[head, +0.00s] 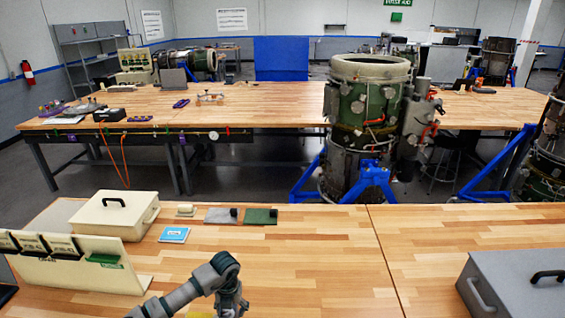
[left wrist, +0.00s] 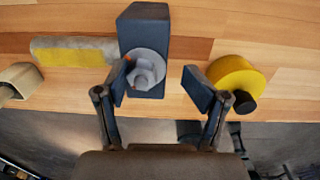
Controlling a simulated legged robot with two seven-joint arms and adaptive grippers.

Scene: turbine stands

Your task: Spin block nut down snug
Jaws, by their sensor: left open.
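In the left wrist view a dark blue-grey block (left wrist: 149,28) stands on the wooden bench. A round light-grey nut (left wrist: 147,65) with a stud end in its middle sits on the face of the block towards me. My left gripper (left wrist: 158,80) is open, with one finger on each side in the picture. The nut shows between the fingers, closer to the left finger, which overlaps its left edge. I cannot tell whether they touch. In the head view my left arm reaches the near bench at the bottom; the block is not visible there. My right gripper is not in view.
A yellow round piece (left wrist: 233,72) with a dark knob lies close by the right finger. A grey-and-yellow piece (left wrist: 75,52) lies left of the block. On the near bench are a cream lidded box (head: 112,215), a blue card (head: 174,235) and a grey case (head: 520,285).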

